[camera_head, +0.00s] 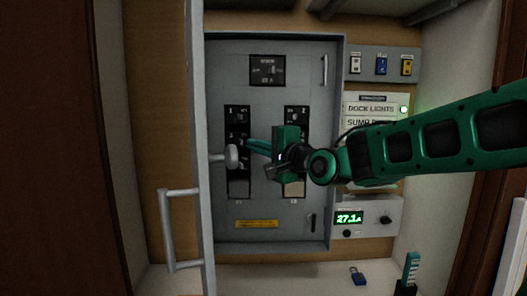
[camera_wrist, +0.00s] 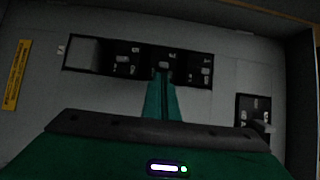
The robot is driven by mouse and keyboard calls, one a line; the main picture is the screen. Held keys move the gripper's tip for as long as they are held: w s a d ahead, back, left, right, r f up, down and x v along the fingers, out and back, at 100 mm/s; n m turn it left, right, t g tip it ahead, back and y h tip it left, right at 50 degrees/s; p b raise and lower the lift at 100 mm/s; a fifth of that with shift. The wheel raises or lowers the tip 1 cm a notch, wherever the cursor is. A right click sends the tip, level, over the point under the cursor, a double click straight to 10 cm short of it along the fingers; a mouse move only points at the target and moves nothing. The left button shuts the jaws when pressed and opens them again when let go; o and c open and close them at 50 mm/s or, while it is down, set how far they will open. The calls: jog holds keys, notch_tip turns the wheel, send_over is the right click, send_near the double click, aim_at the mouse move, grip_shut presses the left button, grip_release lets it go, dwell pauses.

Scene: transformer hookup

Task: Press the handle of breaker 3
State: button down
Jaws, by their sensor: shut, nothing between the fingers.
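The grey breaker panel (camera_head: 265,220) has a left breaker column (camera_head: 237,115) and a right breaker column (camera_head: 297,113). Their number labels are too small to read surely. My gripper (camera_head: 250,146) is shut and empty, with its fingers pointing at the left column. In the wrist view the column lies sideways as a row. There the fingertips (camera_wrist: 164,74) overlap the lower edge of the middle breaker (camera_wrist: 162,57) of three, near its small handle. Whether they touch it I cannot tell. Neighbouring breakers sit on either side, one (camera_wrist: 123,59) and another (camera_wrist: 200,70).
An open door (camera_head: 200,90) stands edge-on at the left, its knob (camera_head: 231,156) close to my fingers. A main breaker (camera_head: 267,70) is above the columns. Switches (camera_head: 381,65) and a lit meter (camera_head: 349,218) are at the right. A blue padlock (camera_head: 357,276) lies below.

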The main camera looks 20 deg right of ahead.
jog(key=shift+w+a, duration=0.2)
jog(key=shift+w, duration=0.3)
